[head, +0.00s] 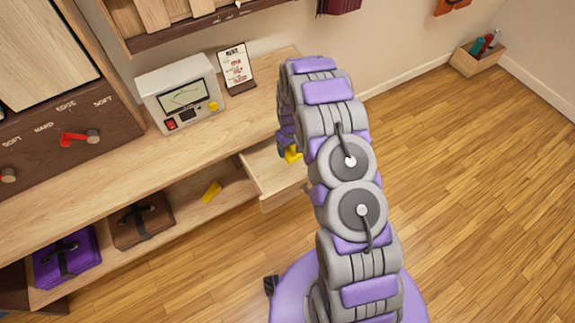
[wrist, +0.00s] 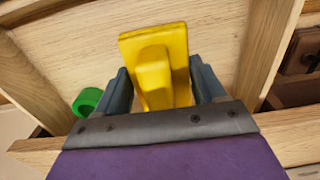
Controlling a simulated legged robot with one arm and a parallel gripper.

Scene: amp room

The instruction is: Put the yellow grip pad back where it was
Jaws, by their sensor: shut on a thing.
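The yellow grip pad (wrist: 155,50), a flat plate with a raised block on it, is between the two fingers of my gripper (wrist: 163,88). My gripper is shut on it. In the head view a bit of the yellow pad (head: 292,154) shows below my gripper (head: 288,148), over the open wooden drawer (head: 270,187). In the wrist view the drawer's wooden floor and walls (wrist: 265,45) surround the pad. I cannot tell whether the pad touches the drawer floor. My arm hides part of the drawer in the head view.
A green ring (wrist: 88,101) lies in the drawer, left of my gripper. A meter box (head: 180,95) and a sign (head: 236,68) stand on the bench.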

